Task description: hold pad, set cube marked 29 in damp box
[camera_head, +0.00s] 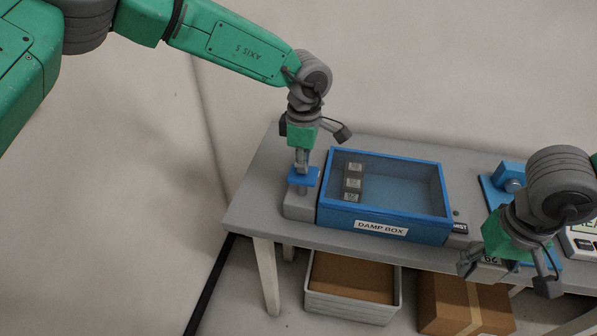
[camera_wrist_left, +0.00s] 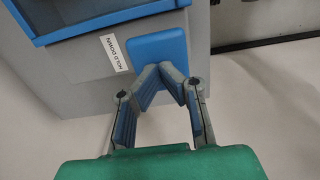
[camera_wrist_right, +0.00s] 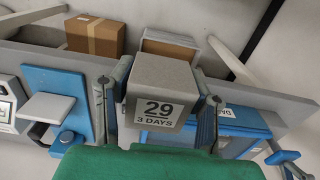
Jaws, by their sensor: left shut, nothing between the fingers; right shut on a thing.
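The blue hold-down pad (camera_head: 311,179) sits on a grey block at the left end of the bench. My left gripper (camera_head: 302,168) is shut and empty, its fingertips at the pad; they also meet at the pad's edge in the left wrist view (camera_wrist_left: 172,72). The damp box (camera_head: 338,217) is blue, beside the pad, with three dark cubes along its left inside. I cannot tell whether a clear cover lies over it. My right gripper (camera_wrist_right: 160,85) is shut on the grey cube marked 29 (camera_wrist_right: 157,108), labelled "3 DAYS", right of the box in the head view.
The grey bench (camera_head: 257,215) carries a blue stand (camera_head: 510,177) and a display device (camera_head: 583,246) on the right, partly hidden by my right arm. A grey bin (camera_head: 350,312) and a cardboard box (camera_head: 450,308) are below the bench.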

